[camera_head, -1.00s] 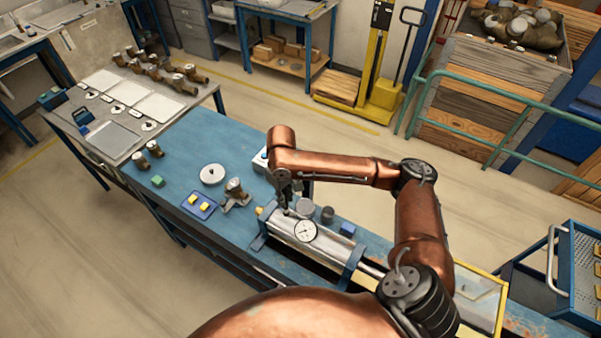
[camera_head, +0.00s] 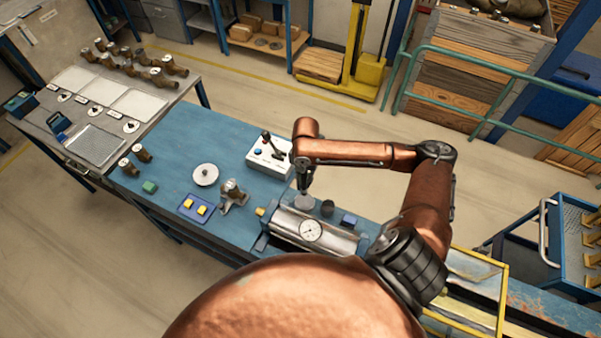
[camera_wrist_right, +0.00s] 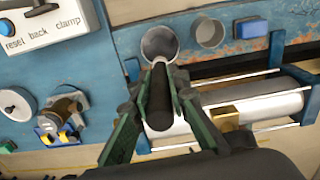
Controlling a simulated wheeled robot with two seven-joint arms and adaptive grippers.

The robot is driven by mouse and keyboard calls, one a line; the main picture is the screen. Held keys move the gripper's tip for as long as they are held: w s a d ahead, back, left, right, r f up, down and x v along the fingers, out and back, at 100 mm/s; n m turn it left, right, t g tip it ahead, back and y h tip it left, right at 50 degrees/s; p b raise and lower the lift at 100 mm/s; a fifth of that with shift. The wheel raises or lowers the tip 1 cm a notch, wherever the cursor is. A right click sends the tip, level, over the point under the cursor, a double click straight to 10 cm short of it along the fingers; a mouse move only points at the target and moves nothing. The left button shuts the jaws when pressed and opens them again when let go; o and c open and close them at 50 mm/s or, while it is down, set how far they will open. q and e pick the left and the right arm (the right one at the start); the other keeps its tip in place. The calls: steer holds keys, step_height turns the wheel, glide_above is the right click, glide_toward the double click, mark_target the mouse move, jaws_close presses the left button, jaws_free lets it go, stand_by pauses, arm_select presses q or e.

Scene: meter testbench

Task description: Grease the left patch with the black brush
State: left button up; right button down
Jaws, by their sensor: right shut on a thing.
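My right gripper (camera_head: 304,188) is shut on a dark cylindrical thing that looks like the black brush (camera_wrist_right: 159,98). It is held just above a grey round cup (camera_head: 304,202). In the right wrist view the brush's far end overlaps the rim of this cup (camera_wrist_right: 159,42); whether it touches or dips in cannot be told. A small blue plate (camera_head: 186,212) with two yellow pieces (camera_head: 203,211) lies to the left on the bench. I cannot make out which surface is the left patch. My left gripper is not in view.
A metal cylinder with a gauge (camera_head: 311,230) lies in front of the cups. A white control box (camera_head: 268,157) with a lever stands behind. The left blue bench top (camera_head: 185,150) has free room.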

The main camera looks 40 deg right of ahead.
mark_target(305, 189)
steer(key=shift+d+n, duration=0.25)
steer(key=shift+n, duration=0.25)
steer(key=shift+f+b, duration=0.5)
steer(key=shift+f, duration=0.05)
step_height(305, 189, down, 4)
steer(key=b, duration=0.5)
steer(key=shift+f, duration=0.15)
steer(key=shift+f+b, duration=0.4)
steer(key=shift+b, duration=0.4)
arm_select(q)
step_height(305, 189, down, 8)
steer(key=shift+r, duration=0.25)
arm_select(e)
steer(key=shift+f, duration=0.45)
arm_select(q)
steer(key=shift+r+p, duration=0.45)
arm_select(e)
steer(key=shift+s+f, duration=0.1)
steer(key=shift+f, duration=0.05)
stand_by(1.0)
